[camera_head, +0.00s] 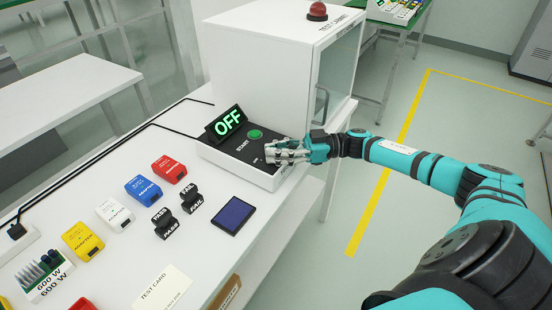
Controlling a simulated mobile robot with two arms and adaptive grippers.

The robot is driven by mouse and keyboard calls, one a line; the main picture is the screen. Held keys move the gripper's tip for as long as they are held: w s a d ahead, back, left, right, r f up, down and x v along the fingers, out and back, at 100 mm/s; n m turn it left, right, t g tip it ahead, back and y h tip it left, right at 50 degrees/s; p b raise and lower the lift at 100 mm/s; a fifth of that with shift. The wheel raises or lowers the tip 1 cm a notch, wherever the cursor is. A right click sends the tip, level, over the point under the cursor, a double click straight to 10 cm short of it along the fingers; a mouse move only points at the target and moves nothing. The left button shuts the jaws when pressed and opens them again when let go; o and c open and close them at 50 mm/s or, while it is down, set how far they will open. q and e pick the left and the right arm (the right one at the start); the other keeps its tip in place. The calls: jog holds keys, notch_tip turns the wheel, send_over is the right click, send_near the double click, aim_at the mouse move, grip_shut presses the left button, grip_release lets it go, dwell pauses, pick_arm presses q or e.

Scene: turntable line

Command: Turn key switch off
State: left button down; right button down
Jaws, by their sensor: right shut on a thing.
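A white control box (211,153) stands on the white table at the foot of the test cabinet. Its tilted black display (226,123) reads OFF in green letters. A green START button (255,134) is on its dark top panel. My right gripper (271,152) is at the right end of that panel, shut on the key switch. The fingers hide the key switch, so its angle cannot be told. My left gripper is not in view.
A white test cabinet (262,65) with a glass door and a red dome lamp (317,11) stands behind the box. Several coloured modules, PASS and FAIL stamps (191,197), a dark blue pad (234,215) and a test card (162,290) lie on the table to the left and front.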

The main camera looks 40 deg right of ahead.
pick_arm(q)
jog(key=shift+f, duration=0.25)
pick_arm(e)
jog(key=shift+w+d+r, duration=0.2)
jog(key=shift+w+r, duration=0.05)
jog(key=shift+r, duration=0.05)
jog(key=c, duration=1.7)
grip_release()
jog(key=shift+o, duration=1)
jog(key=shift+w+f, duration=0.1)
jog(key=shift+o, duration=0.2)
jog(key=shift+a+f, duration=0.1)
jog(key=shift+f, duration=0.1)
jog(key=v, duration=1.2)
jog(key=shift+w, duration=0.15)
